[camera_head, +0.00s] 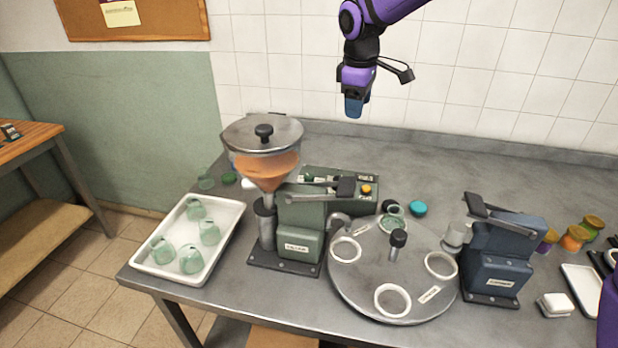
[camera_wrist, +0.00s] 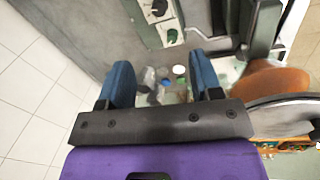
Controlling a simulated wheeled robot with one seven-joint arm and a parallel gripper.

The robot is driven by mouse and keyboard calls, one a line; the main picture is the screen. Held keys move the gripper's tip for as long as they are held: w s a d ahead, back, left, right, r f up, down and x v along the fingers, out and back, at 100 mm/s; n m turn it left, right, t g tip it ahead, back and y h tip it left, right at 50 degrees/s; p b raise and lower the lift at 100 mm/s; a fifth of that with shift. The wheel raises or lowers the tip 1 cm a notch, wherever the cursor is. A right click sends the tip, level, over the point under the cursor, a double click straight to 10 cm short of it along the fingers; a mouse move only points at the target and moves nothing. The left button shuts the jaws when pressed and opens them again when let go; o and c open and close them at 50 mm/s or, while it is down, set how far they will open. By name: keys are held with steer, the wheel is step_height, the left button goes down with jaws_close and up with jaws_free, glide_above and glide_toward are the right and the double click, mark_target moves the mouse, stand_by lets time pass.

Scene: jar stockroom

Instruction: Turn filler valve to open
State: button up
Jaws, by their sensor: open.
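The green filler (camera_head: 300,225) stands left of centre on the bench, under a clear hopper (camera_head: 264,165) of orange contents. A metal lever with a black grip (camera_head: 346,187) lies across the filler's top, roughly level, pointing right. The hopper's orange contents also show in the wrist view (camera_wrist: 272,88). My gripper (camera_head: 353,112) hangs in the air above and behind the filler, clear of the lever. Its two blue fingers stand apart with nothing between them in the wrist view (camera_wrist: 163,85).
A round turntable (camera_head: 370,270) with white rings and a green jar (camera_head: 394,222) sits right of the filler. A blue capper (camera_head: 500,260) stands beyond it. A white tray (camera_head: 160,272) of green jars is at left. A panel (camera_head: 365,199) with buttons sits behind the lever.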

mark_target(309, 176)
steer(key=w+a+f+n+g, duration=0.1)
steer(key=w+a+f, duration=0.2)
steer(key=a+f, duration=0.15)
steer(key=w+a+f+n, duration=0.2)
steer(key=a+f, duration=0.1)
steer(key=f, duration=0.3)
steer(key=w+a+f+n+g, duration=0.1)
steer(key=w+a+f, duration=0.25)
steer(key=f, duration=0.25)
steer(key=shift+y, duration=0.3)
steer(key=f, duration=1)
steer(key=shift+s+a+f, duration=0.15)
steer(key=shift+s+f, duration=0.05)
steer(key=shift+s, duration=0.15)
steer(key=c, duration=0.9)
